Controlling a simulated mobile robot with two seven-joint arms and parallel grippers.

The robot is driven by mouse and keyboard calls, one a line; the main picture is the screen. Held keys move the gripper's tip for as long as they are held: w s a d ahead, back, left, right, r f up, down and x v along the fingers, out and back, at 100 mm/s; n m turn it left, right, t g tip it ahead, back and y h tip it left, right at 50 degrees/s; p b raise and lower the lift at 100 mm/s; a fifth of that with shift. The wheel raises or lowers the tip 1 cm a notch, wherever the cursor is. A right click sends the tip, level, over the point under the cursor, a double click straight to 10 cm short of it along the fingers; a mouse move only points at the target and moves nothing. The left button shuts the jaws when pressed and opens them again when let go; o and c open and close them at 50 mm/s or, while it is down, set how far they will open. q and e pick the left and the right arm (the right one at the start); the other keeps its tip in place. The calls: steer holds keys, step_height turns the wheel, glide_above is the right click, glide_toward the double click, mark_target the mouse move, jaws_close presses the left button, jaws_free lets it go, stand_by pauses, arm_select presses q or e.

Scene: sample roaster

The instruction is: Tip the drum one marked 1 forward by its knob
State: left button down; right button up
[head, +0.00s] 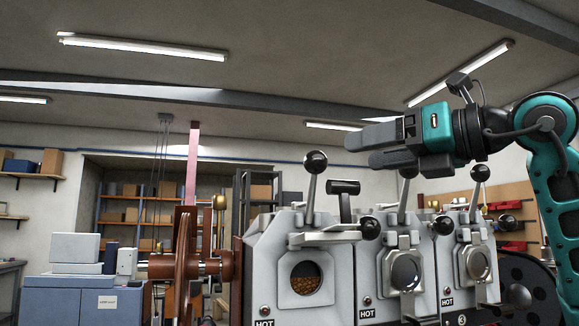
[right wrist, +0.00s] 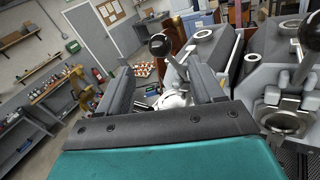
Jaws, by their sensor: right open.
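Three pale grey roaster drums stand in a row in the head view. The leftmost drum (head: 265,255) has a round window with brown beans behind it; its number does not show, while the right one bears a 3. Its lever stands nearly upright with a black ball knob (head: 315,162) on top. My right gripper (head: 362,150) is open and empty, to the right of this knob and slightly above it, apart from it. In the right wrist view a black knob (right wrist: 160,45), which appears to be the same one, lies beyond and between the open fingertips (right wrist: 163,75). My left gripper is out of view.
A black T-handle (head: 344,187) and another black ball (head: 370,228) sit close to the leftmost drum's lever. The middle lever knob (head: 408,170) is just under my right gripper, and the right lever knob (head: 480,173) stands further right.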

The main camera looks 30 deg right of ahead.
mark_target(307, 163)
steer(key=p+x, duration=0.1)
steer(key=x, duration=1.1)
steer(key=shift+w+a+p, duration=0.1)
steer(key=shift+w+p, duration=0.1)
steer(key=shift+p, duration=0.2)
steer(key=shift+c, duration=0.3)
steer(key=c, duration=1.1)
jaws_close()
